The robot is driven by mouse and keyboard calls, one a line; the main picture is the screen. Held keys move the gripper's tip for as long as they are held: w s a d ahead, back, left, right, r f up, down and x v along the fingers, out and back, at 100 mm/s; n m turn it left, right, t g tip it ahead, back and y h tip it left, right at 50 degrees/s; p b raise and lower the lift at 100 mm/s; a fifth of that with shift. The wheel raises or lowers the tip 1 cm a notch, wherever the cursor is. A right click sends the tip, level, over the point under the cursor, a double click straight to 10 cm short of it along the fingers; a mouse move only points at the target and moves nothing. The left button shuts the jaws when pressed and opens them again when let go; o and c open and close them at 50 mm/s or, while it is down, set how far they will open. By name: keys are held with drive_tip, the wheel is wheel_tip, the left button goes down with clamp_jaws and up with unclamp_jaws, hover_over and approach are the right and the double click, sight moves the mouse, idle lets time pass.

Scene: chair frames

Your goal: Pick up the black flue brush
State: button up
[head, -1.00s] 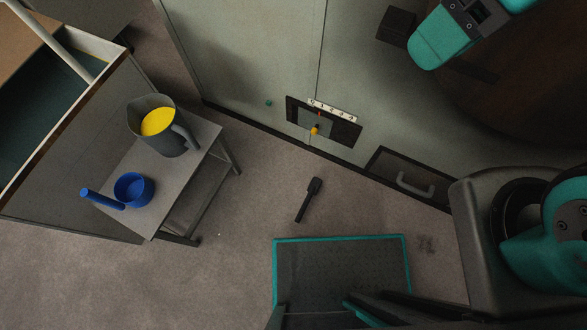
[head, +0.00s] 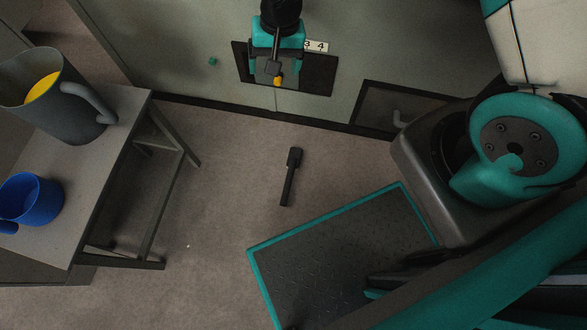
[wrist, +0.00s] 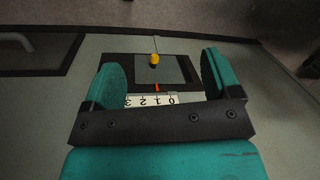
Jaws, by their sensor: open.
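The black flue brush (head: 290,178) lies on the carpet in the head view, its wider end toward the wall cabinet and its thin handle toward the front. Nothing touches it. My gripper (head: 276,66) is open, in front of the cabinet's small dark panel, beyond the brush in the picture. In the wrist view my gripper (wrist: 163,75) has its teal fingers spread apart, with the panel and its yellow knob (wrist: 155,60) in sight between them. I cannot tell the exact gap to the knob. I do not make out the brush in the wrist view.
A grey side table (head: 115,135) at left carries a grey jug (head: 60,110) with yellow inside and a blue pot (head: 30,200). My teal-edged base plate is at front right. A low panel with a handle (head: 398,119) is right. Carpet around the brush is clear.

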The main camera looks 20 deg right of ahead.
drive_tip(key=s+d+f+m+h+b, duration=0.15)
drive_tip(key=f+b, duration=0.45)
drive_tip(key=f, duration=1.1)
drive_tip(key=d+f+m+b, duration=0.25)
drive_tip(key=f+b, duration=0.35)
drive_tip(key=f, duration=1.2)
drive_tip(key=b, duration=0.6)
hover_over(294, 158)
drive_tip(key=f, duration=0.9)
drive_tip(key=shift+s+f, duration=0.25)
drive_tip(key=shift+f, duration=0.15)
drive_tip(key=f+b, duration=0.5)
drive_tip(key=f, duration=0.1)
drive_tip(key=shift+w+f, duration=0.1)
drive_tip(key=shift+w, duration=0.1)
drive_tip(key=c, duration=1.2)
drive_tip(key=shift+o, duration=0.2)
wheel_tip(294, 158, up, 20)
drive_tip(key=p, duration=1.1)
